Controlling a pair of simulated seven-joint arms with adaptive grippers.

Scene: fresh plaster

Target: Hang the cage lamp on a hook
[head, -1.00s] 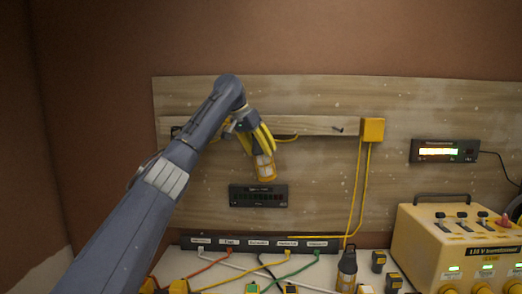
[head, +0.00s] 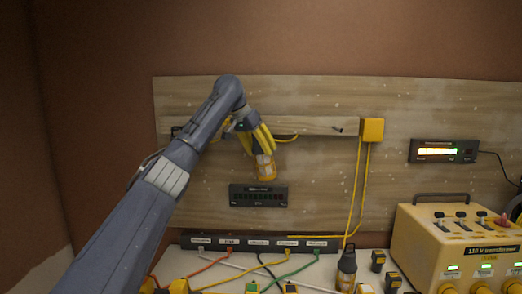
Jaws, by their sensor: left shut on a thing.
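The cage lamp (head: 265,168) is yellow with a pale bulb part at its lower end. It hangs down at a slight tilt in front of the wooden board. My left gripper (head: 248,130) is shut on the lamp's upper part, just in front of the pale wooden rail (head: 318,125). A dark hook (head: 337,129) shows on the rail to the right of the lamp. Another dark piece (head: 176,130) shows at the rail's left end, partly behind my arm. Whether the lamp touches a hook is hidden by the gripper. My right gripper is out of view.
A yellow box (head: 372,129) with hanging yellow cords sits at the rail's right end. A dark panel (head: 258,195) is below the lamp. A labelled power strip (head: 262,243), coloured cables and a dark bottle-like object (head: 346,269) are below. A yellow transformer (head: 450,245) stands right.

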